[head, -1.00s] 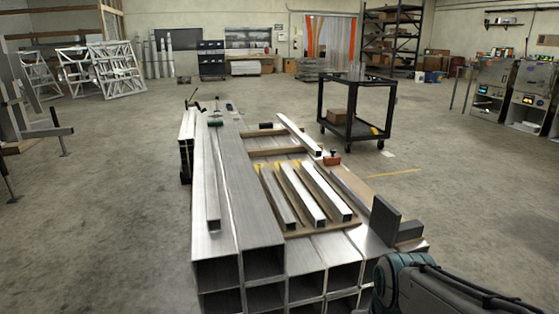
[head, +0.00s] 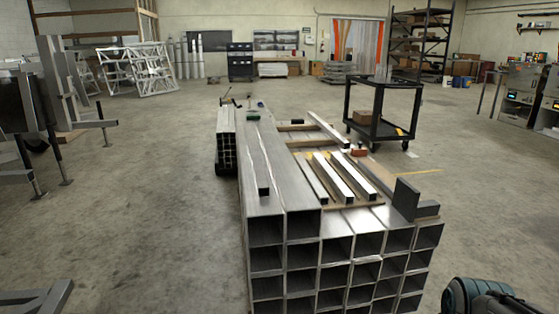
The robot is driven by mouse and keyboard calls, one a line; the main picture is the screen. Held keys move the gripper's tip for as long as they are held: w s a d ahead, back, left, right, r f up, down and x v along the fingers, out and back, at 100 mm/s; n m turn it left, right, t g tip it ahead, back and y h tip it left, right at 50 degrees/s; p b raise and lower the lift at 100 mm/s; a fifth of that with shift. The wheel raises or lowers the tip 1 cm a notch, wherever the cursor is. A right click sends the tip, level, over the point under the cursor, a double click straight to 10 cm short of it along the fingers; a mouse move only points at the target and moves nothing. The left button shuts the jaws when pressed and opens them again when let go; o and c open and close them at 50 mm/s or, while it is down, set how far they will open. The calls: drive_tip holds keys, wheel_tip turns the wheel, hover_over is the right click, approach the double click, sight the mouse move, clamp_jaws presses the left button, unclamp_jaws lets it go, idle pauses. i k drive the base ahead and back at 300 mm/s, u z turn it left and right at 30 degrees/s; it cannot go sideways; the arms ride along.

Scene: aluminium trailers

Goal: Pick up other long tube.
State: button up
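A long, thin square aluminium tube (head: 258,160) lies lengthwise on top of the wide tubes at the left of the stack, its dark open end facing me. Three shorter tubes lie side by side on wooden strips to its right: a left one (head: 311,180), a middle one (head: 333,178) and a right one (head: 355,176). Another tube (head: 328,130) lies slanted farther back. I cannot tell which one the task calls the other long tube. My gripper is out of view; only part of my arm shows at the bottom right.
The stack of large square tubes (head: 302,222) stands in front of me, with open ends facing me. Dark grey blocks (head: 407,198) sit on its right edge. A black cart (head: 380,112) stands behind right. Metal stands (head: 62,95) are at left. Floor between stands and stack is clear.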

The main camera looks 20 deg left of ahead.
sight(263, 187)
drive_tip(key=k, duration=0.5)
drive_tip(key=u, duration=0.85)
drive_tip(key=i, duration=0.55)
